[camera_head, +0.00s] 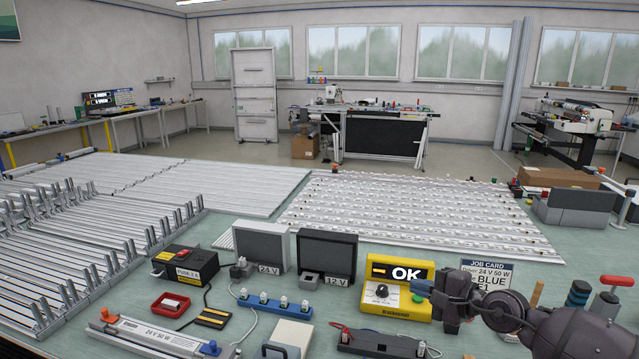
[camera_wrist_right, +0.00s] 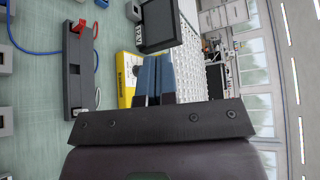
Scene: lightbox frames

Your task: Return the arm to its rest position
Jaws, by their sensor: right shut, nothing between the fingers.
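My right gripper (camera_head: 424,287) reaches in from the lower right in the head view, just in front of the yellow tester (camera_head: 396,303) that reads OK. It is shut and empty. In the right wrist view its blue-grey fingers (camera_wrist_right: 155,78) lie side by side, with part of the yellow tester (camera_wrist_right: 126,78) beyond them. My right arm (camera_head: 570,330) covers part of the bench and the lower part of the job card (camera_head: 486,270). My left gripper is not in view.
Two grey screens marked 24 V (camera_head: 260,247) and 12 V (camera_head: 327,254) stand left of the tester. A blue connector strip (camera_head: 275,304), a dark holder (camera_head: 383,343) and a driver in a tray (camera_head: 165,338) lie in front. Metal strips (camera_head: 420,212) cover the bench behind.

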